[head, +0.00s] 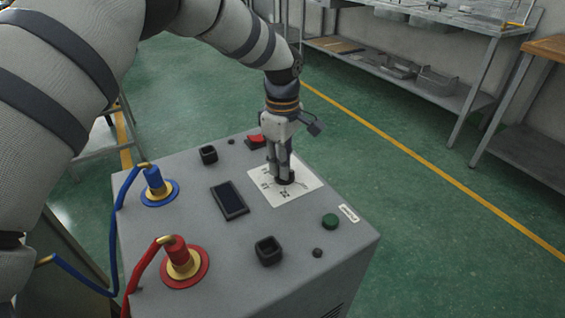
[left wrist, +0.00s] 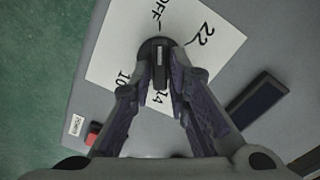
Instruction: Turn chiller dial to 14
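The chiller (head: 190,235) is a grey box with a sloping top panel. Its black dial (head: 287,180) sits on a white label with printed marks (head: 308,186). In the left wrist view the dial (left wrist: 157,48) shows with "OFF", "22", "10" and a partly hidden "14" on the label (left wrist: 110,55) around it. My left gripper (head: 284,176) points down at the dial from above. In the left wrist view its fingertips (left wrist: 161,75) are close together on either side of the dial's raised grip, seemingly closed on it. My right gripper is not in view.
The panel also holds a dark display (head: 229,200), a red button (head: 257,141), a green button (head: 330,221), black square knobs (head: 268,250), and blue (head: 155,183) and red (head: 178,255) hose fittings. Metal shelving (head: 430,85) stands behind, across open green floor.

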